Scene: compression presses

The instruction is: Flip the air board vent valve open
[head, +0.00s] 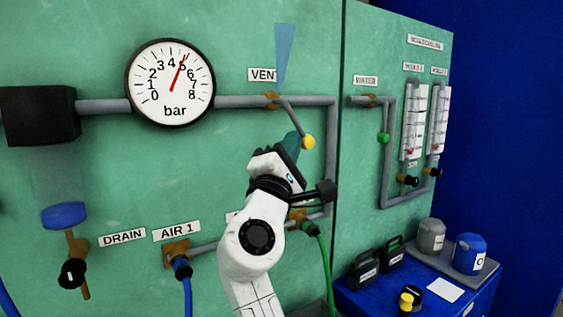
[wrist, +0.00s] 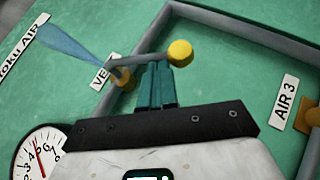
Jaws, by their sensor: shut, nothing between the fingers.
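The vent valve has a brass body (head: 272,100) on the grey pipe beside the VENT label. Its grey lever slants down and right to a yellow knob (head: 308,142). A translucent blue cone (head: 285,52) fans upward from the valve. In the wrist view the lever runs from the brass body (wrist: 123,78) across to the yellow knob (wrist: 180,52). My gripper (head: 293,139) has its teal fingers shut and empty, just left of the knob and under the lever. In the wrist view the fingertips (wrist: 156,68) reach the lever beside the knob; I cannot tell whether they touch.
The pressure gauge (head: 170,82) reads near 5 bar. The grey pipe (head: 332,150) runs down right of the knob. The AIR 1 fitting (head: 177,254) with a blue hose is below left. A green hose (head: 324,262) hangs below my wrist. A blue cabinet (head: 420,290) stands at lower right.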

